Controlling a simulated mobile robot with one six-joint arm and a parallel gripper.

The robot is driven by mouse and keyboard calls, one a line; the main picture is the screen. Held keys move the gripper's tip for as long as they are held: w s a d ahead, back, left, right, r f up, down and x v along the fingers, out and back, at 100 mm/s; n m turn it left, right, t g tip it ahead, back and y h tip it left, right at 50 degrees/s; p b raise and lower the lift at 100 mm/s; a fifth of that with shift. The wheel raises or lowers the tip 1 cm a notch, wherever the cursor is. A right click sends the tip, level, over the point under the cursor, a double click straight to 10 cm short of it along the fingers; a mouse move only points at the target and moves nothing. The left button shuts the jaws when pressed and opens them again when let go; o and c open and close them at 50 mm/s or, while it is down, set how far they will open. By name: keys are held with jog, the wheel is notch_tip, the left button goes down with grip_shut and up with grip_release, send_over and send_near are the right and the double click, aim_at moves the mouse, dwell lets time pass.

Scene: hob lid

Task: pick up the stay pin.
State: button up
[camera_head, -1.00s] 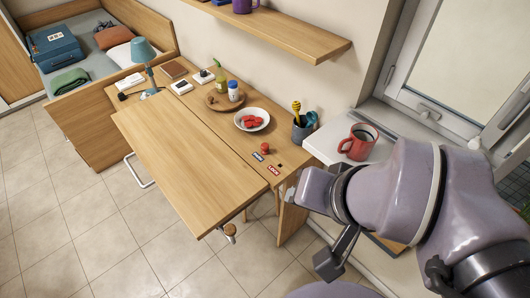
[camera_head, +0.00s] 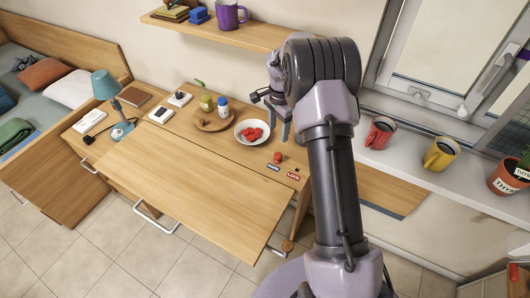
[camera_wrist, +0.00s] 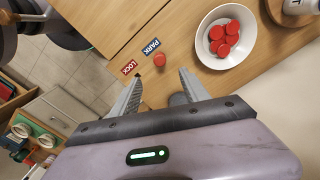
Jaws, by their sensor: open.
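The stay pin, seen as a small red knob (camera_head: 277,156), stands on the wooden counter by the blue PARK label (camera_head: 273,167) and red LOCK label (camera_head: 293,177). In the wrist view the red knob (camera_wrist: 159,60) shows just beyond the fingertips, in line with the gap between them. My gripper (camera_head: 279,122) is over the counter's right part, beside the bowl. In the wrist view my gripper (camera_wrist: 160,75) has its fingers apart with nothing between them. The pin's shaft below the knob is hidden.
A white bowl (camera_head: 240,136) of several red discs stands close by. A wooden board (camera_head: 196,123) with bottles is further left. The wide wooden panel (camera_head: 180,180) in front is bare. A shelf (camera_head: 220,32) hangs above; mugs (camera_head: 380,132) stand on the sill.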

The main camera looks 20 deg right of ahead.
aim_at(278, 155)
notch_tip(278, 155, down, 10)
jog(key=b, duration=0.3)
jog(key=shift+d, duration=0.15)
notch_tip(278, 155, down, 5)
jog(key=b, duration=0.2)
jog(key=shift+f+b, duration=0.2)
jog(key=shift+b, duration=0.2)
jog(key=shift+s+r, duration=0.1)
jog(key=shift+r, duration=0.05)
grip_shut()
